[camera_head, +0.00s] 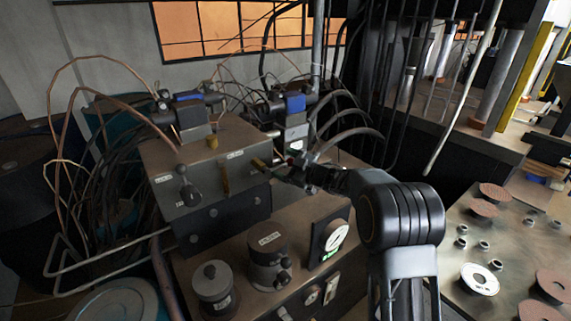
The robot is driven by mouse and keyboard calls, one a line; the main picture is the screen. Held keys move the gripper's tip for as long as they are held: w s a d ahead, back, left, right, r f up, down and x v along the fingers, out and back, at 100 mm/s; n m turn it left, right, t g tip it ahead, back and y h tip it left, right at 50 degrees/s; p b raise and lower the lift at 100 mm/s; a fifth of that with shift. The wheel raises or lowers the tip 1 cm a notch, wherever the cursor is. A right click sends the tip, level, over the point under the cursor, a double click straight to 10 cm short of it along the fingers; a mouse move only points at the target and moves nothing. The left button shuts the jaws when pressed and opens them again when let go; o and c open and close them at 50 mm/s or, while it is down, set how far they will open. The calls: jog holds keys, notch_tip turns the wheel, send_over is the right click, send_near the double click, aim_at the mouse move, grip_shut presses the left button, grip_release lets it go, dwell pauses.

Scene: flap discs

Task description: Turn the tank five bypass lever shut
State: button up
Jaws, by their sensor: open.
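A brown-grey valve box (225,150) stands left of centre with small labels, too small to read. Its front face carries a black knobbed lever (185,188) on the left, an upright brass lever (225,178) in the middle and a tilted brass lever (259,164) near the right end. I cannot tell which one is the tank five bypass lever. My gripper (283,169) is open just right of the tilted brass lever, close to the box's right front corner. Whether it touches that lever is unclear. My own wrist hides part of the area behind it.
Hoses and blue-topped valves (188,97) crowd the box's top and back. A gauge (337,236) and two round canisters (268,262) stand below on the lower cabinet. A bench (510,245) with several flap discs is at right. Cables hang at left.

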jog(key=shift+w+r, duration=0.1)
jog(key=c, duration=1.3)
jog(key=shift+r, duration=0.1)
jog(key=shift+c, duration=0.3)
